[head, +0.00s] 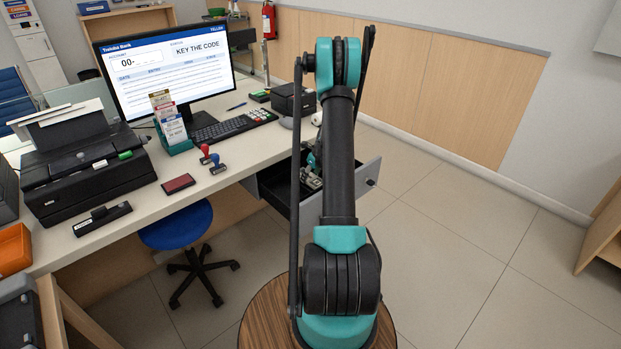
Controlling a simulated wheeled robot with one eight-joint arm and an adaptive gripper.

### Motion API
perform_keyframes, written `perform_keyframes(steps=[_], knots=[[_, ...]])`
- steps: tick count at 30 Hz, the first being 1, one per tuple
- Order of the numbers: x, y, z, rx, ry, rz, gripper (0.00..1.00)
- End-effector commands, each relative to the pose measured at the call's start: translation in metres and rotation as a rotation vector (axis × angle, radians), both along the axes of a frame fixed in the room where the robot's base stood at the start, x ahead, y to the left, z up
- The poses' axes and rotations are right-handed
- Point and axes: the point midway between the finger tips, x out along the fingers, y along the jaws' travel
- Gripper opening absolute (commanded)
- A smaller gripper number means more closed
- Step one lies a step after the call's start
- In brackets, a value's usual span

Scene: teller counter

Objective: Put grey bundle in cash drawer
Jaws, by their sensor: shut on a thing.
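The cash drawer (366,190) is pulled open under the right end of the counter. Its inside is dark, and my arm covers much of it. My gripper (311,181) is down at the drawer opening, just left of my arm link, and is partly hidden by it. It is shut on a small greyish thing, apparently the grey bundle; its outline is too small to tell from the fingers. I cannot tell whether it touches the drawer floor.
The counter (246,150) holds a monitor (165,70), keyboard (232,126), printer (85,165), stamps (217,165), red ink pad (178,183) and a black box (292,99). A blue stool (176,224) stands below. The floor at right is clear.

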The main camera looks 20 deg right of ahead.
Motion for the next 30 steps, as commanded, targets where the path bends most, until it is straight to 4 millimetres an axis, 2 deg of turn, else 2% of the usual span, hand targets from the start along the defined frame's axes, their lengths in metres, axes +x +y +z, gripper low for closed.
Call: perform_keyframes(steps=[3,12,13,17,26,30], knots=[[-0.0002,0.0001,-0.0096,0.000,0.000,0.000,0.20],[-0.0002,0.0002,-0.0115,0.000,0.000,0.000,0.20],[-0.0002,0.0000,-0.0111,0.000,0.000,0.000,0.55],[-0.0002,0.0001,-0.0109,0.000,0.000,0.000,0.71],[-0.0002,0.0001,-0.0103,0.000,0.000,0.000,0.72],[-0.0024,-0.0008,-0.0033,0.000,0.000,0.000,0.72]])
